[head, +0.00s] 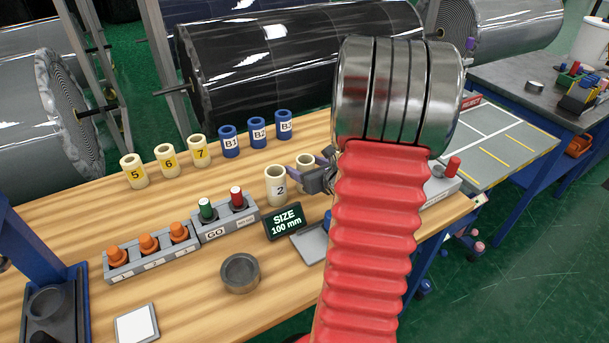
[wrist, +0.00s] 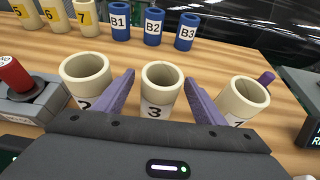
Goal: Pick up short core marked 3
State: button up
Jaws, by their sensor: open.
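The short core marked 3 (wrist: 158,100) is a cream, open-topped tube standing upright on the wooden bench in the wrist view. My gripper (wrist: 159,80) is open, its purple fingers to the left and right of this core, not closed on it. The lower part of the core is hidden behind my gripper body. In the head view, my gripper (head: 309,169) is partly hidden by my arm. A cream core (head: 305,160) shows behind it, its number hidden there.
The core marked 2 (wrist: 86,78) stands close on the left, another cream core (wrist: 243,100) close on the right. Blue cores B1, B2 (wrist: 153,27) and B3 stand behind, beside cream cores 5, 6 and 7. A size display (head: 285,221) reads 100 mm.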

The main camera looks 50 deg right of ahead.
dwell(0.4)
jog(key=c, duration=1.2)
